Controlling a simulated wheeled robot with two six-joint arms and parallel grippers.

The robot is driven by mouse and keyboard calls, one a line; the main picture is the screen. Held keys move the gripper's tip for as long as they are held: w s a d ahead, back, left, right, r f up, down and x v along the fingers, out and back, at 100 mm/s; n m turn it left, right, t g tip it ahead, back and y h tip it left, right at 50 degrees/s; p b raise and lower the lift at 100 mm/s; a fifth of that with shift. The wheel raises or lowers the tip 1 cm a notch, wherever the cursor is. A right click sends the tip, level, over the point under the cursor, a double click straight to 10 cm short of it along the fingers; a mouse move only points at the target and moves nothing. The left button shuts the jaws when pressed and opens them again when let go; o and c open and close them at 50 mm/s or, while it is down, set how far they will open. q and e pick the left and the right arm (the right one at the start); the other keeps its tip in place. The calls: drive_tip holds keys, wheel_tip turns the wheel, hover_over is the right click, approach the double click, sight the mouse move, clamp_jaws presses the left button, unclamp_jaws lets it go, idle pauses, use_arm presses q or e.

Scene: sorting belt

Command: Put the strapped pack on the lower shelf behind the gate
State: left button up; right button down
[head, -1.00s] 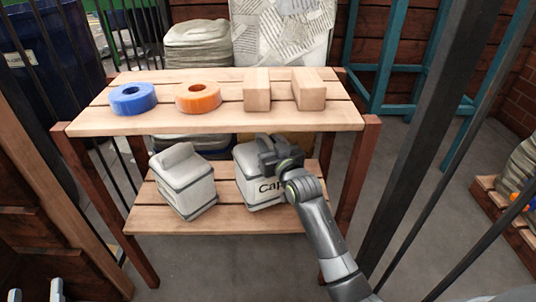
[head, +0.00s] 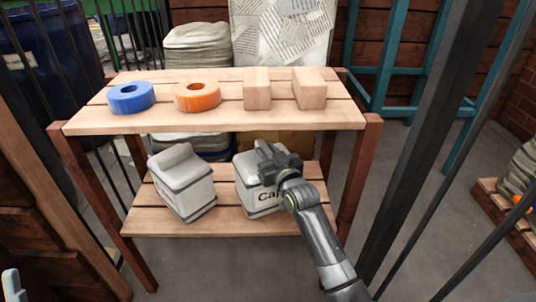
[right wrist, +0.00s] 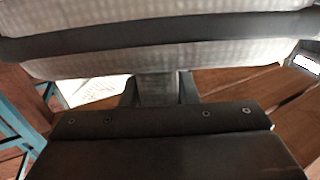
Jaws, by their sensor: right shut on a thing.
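A pale strapped pack (head: 250,170) with dark bands and partly hidden black lettering is at the right half of the lower shelf (head: 240,222). It looks upright; I cannot tell whether its full weight rests on the boards. My right gripper (head: 271,160) is shut on its upper right side. In the right wrist view the pack's pale woven cloth and dark strap (right wrist: 160,38) fill the top, against the jaws (right wrist: 160,88). A similar pale pack (head: 182,182) stands at the left of the same shelf.
The upper shelf (head: 215,122) above holds a blue ring (head: 131,103), an orange ring (head: 197,103) and two wooden blocks (head: 257,95) (head: 309,93). Dark metal bars (head: 425,150) stand at the right. A narrow gap separates the two packs.

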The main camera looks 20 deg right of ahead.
drive_tip(key=shift+r, duration=0.15)
drive_tip(key=c, duration=1.1)
unclamp_jaws()
drive_tip(key=shift+f, duration=0.2)
drive_tip(key=shift+r, duration=0.1)
